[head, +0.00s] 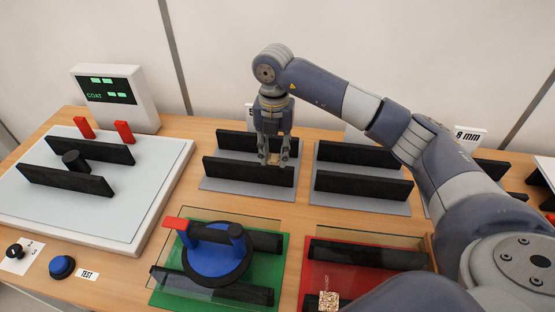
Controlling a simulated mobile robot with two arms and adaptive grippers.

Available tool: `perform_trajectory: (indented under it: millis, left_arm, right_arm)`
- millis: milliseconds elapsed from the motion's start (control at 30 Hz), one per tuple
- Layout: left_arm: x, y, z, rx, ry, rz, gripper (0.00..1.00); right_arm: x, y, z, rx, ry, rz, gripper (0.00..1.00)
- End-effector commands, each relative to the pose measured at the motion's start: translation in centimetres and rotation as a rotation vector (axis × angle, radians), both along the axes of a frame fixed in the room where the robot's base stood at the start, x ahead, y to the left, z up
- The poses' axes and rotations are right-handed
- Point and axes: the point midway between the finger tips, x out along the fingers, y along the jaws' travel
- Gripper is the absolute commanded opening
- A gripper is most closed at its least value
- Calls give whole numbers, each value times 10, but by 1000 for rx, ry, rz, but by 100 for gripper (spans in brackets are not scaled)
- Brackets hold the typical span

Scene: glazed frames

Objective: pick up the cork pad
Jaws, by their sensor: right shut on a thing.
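My right gripper (273,155) hangs pointing down over a grey rack with two black bars, left of centre in the head view. It is shut on a small tan piece, the cork pad (275,160), which shows between the fingertips. It is too small to make out well. Another speckled cork piece (328,300) lies at the bottom of the view in the red-based fixture. My left gripper is not in view.
The grey rack (245,192) is under the gripper, with another rack (355,202) to its right. A green fixture (165,297) with glass and a blue round tool (215,262) stands in front. The red fixture (313,285) is beside it. A white platform (150,190) and COAT display box (140,92) are left.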

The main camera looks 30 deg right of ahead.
Motion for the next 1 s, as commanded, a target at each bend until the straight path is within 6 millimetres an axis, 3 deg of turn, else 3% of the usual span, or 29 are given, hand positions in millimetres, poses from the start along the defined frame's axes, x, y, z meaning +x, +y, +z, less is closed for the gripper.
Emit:
perform_trajectory:
  millis: [300, 500, 700, 1000]
  left_arm:
    - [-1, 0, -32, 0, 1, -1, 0]
    - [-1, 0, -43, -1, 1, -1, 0]
    - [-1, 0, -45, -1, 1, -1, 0]
    - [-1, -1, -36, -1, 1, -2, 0]
  right_arm:
    - [-43, 71, 3, 1, -2, 9, 23]
    - [-65, 105, 8, -1, -1, 5, 23]
    - [-75, 120, 14, -1, -1, 2, 23]
    - [-77, 122, 26, -2, 1, 0, 23]
